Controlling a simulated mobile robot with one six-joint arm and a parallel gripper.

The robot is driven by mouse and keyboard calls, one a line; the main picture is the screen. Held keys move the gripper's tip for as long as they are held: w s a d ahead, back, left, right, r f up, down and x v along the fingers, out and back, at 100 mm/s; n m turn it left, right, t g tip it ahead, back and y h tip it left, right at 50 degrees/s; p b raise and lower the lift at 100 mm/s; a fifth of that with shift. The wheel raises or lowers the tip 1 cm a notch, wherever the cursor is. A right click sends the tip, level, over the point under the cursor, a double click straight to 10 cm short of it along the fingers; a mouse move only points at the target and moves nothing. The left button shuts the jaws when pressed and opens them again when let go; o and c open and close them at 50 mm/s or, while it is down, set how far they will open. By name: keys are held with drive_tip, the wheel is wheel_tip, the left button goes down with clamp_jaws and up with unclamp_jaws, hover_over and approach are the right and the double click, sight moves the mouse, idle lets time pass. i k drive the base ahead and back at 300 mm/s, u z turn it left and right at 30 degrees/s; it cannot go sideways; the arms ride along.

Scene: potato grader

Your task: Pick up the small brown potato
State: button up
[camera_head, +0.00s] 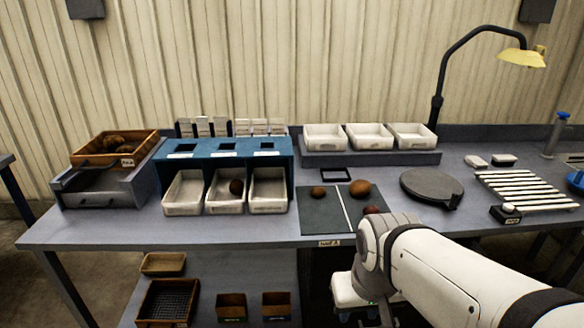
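Three potatoes lie on a dark mat (318,218) split by a white line. A small brown potato (318,192) is alone on the left half, near the back. A larger brown potato (360,187) is at the back of the right half. My arm comes in from the lower right. Its white end, with dark parts below, hangs low in front of the bench edge, apart from the potatoes. Whether the fingers are open or shut is not clear.
A blue stand with white bins is left of the mat; its middle bin (216,208) holds a potato (236,187). A wooden crate (138,147) of potatoes is farther left. White trays (324,144) stand behind the mat. A round dark plate (432,184) and slatted rack (520,188) are right.

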sight(318, 192)
drive_tip(key=i, duration=1)
drive_tip(key=z, duration=0.05)
